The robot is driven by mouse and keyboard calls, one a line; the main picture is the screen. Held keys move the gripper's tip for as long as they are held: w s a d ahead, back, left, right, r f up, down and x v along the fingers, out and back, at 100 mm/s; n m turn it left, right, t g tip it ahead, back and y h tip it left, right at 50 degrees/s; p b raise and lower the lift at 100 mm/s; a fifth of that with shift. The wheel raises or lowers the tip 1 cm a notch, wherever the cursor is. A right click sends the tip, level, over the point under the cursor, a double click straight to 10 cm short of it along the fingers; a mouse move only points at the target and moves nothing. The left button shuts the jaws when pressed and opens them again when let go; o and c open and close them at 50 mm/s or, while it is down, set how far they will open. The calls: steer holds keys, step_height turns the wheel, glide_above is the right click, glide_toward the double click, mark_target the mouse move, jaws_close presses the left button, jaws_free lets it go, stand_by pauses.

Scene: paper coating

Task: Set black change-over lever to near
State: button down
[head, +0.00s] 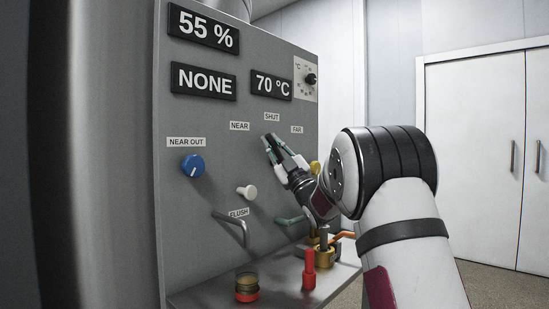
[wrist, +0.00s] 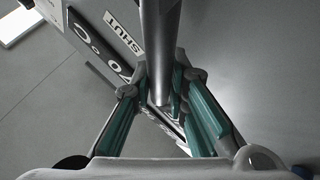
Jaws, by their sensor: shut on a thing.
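The change-over lever (wrist: 159,45) shows in the wrist view as a dark grey metal rod running from the top edge down between my fingers. My gripper (wrist: 160,97) is closed around it, with the teal finger pads on either side. In the head view my gripper (head: 272,150) is at the panel, just below the SHUT label (head: 272,117), between the NEAR label (head: 239,126) and the FAR label (head: 297,129). The lever is hard to make out there, largely hidden by the fingers. The SHUT label also shows in the wrist view (wrist: 122,33), beside the rod.
The grey panel (head: 205,115) carries a blue knob (head: 193,165), a white knob (head: 247,192) and a bent metal handle (head: 234,224) below and left of my gripper. A red post (head: 309,270) and brass fittings (head: 325,255) stand on the ledge below my arm.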

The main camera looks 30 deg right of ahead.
steer(key=shift+a+f+n+y+b, duration=0.2)
steer(key=shift+f+n+y+b, duration=0.2)
steer(key=shift+n+y+b, duration=0.6)
steer(key=shift+s+a+n+g+y, duration=0.1)
steer(key=shift+n+g+y, duration=0.3)
steer(key=shift+n, duration=0.1)
steer(key=c, duration=1.5)
jaws_free()
steer(key=shift+c, duration=0.2)
steer(key=v, duration=1.2)
steer(key=shift+h, duration=0.3)
